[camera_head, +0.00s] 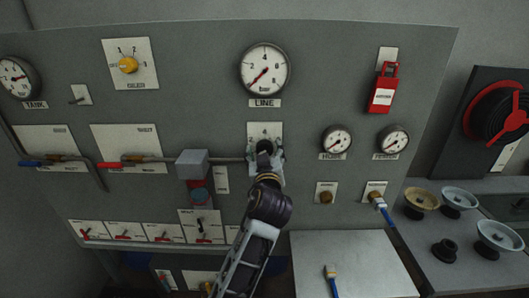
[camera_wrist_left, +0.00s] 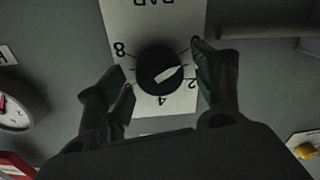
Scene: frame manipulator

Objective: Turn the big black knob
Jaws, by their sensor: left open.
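The big black knob (camera_wrist_left: 158,70) sits on a white plate (camera_wrist_left: 186,104) with a numbered scale in the left wrist view. Its pale pointer is aimed between the marks, near the 2 side. My left gripper (camera_wrist_left: 160,85) is open, with one finger on each side of the knob and a visible gap to both. In the head view my left gripper (camera_head: 266,156) is in front of the panel and covers part of the knob (camera_head: 264,146) below the LINE gauge (camera_head: 265,69). My right gripper is not in view.
A grey panel (camera_head: 200,60) carries gauges, valves and a yellow selector knob (camera_head: 128,65). A grey box (camera_head: 192,163) on a pipe is just left of my gripper. Bowl-like parts lie on the right bench (camera_head: 470,268).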

